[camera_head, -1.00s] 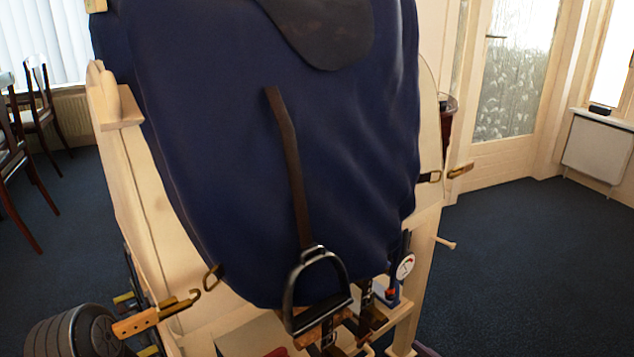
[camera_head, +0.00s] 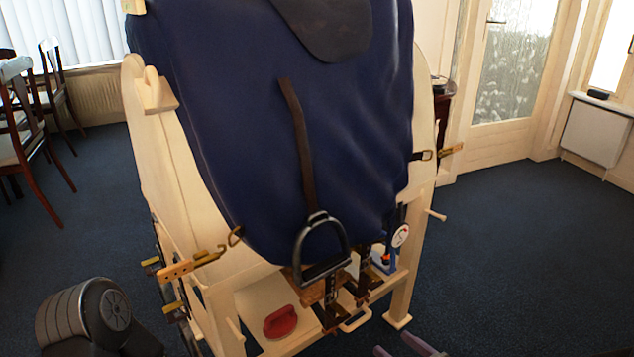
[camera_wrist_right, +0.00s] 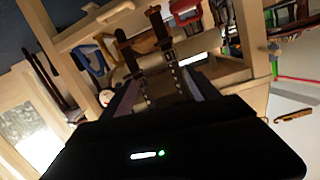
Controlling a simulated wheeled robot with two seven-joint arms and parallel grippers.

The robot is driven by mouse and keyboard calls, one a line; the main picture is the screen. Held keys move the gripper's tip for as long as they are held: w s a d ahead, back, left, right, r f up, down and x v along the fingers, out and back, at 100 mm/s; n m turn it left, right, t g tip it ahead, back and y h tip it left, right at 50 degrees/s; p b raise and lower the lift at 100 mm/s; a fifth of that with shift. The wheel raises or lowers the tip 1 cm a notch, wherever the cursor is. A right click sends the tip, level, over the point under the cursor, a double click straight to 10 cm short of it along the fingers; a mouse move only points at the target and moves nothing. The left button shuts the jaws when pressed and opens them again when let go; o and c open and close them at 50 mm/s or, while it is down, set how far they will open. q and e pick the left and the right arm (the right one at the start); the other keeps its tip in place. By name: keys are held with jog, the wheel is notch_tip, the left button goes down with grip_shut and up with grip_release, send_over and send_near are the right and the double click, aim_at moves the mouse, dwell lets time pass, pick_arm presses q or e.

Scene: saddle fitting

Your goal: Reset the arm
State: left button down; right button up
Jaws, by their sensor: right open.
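My right gripper (camera_head: 402,348) shows at the bottom edge of the head view. Its two fingertips are apart, with nothing seen between them. In the right wrist view its fingers (camera_wrist_right: 157,92) stand open toward the stand, with dark straps beyond them. A dark, ribbed arm part of mine (camera_head: 85,315) shows at the lower left of the head view. My left gripper is not seen. The black stirrup (camera_head: 322,245) hangs on a brown leather (camera_head: 297,140) against the blue saddle cloth (camera_head: 235,120), clear of the right gripper.
A pale wooden stand (camera_head: 165,180) carries the cloth and a dark saddle flap (camera_head: 330,28). Buckled straps (camera_head: 331,292) hang under the stirrup. A red item (camera_head: 280,322) lies on the lower shelf. Chairs (camera_head: 25,130) stand left. The carpet (camera_head: 530,260) at right is open.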

jog(key=s+a+r+m+g+h+p, duration=0.3)
jog(key=s+a+m+g+p, duration=0.25)
jog(key=p, duration=0.75)
pick_arm(q)
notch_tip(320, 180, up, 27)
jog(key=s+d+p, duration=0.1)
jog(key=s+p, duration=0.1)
jog(key=p, duration=1)
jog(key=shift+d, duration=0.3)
pick_arm(e)
jog(key=s+a+r+g+h, duration=0.1)
jog(key=s+a+r+g, duration=0.1)
jog(key=s, duration=0.7)
jog(key=s+a+r+m+g+h, duration=0.1)
jog(key=s+g, duration=0.4)
jog(key=s, duration=0.5)
jog(key=shift+s+a+r, duration=0.15)
jog(key=shift+a+r, duration=0.7)
jog(key=shift+a, duration=0.35)
